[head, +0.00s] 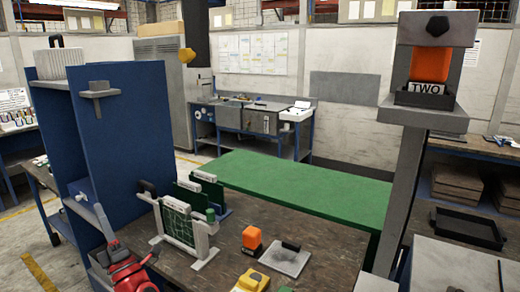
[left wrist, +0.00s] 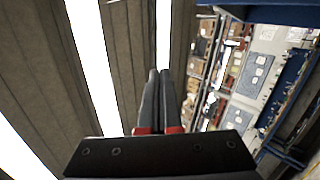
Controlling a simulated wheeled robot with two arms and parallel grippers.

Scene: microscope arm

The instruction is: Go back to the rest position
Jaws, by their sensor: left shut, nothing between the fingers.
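My left gripper (left wrist: 159,76) shows in the left wrist view with its two dark fingers together and nothing between them. The fingers point up toward the ceiling and its bright light strips. In the head view, the red part of my left arm is at the bottom left, beside the blue panel and in front of the workbench. I see nothing held there. My right gripper is in neither view.
A brown workbench (head: 335,242) holds a green circuit-board stand (head: 178,225), an orange block (head: 251,237), a yellow block (head: 252,281) and a grey plate (head: 286,261). A blue panel (head: 140,125) stands left, a grey post (head: 405,190) right. A green table (head: 300,183) lies behind.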

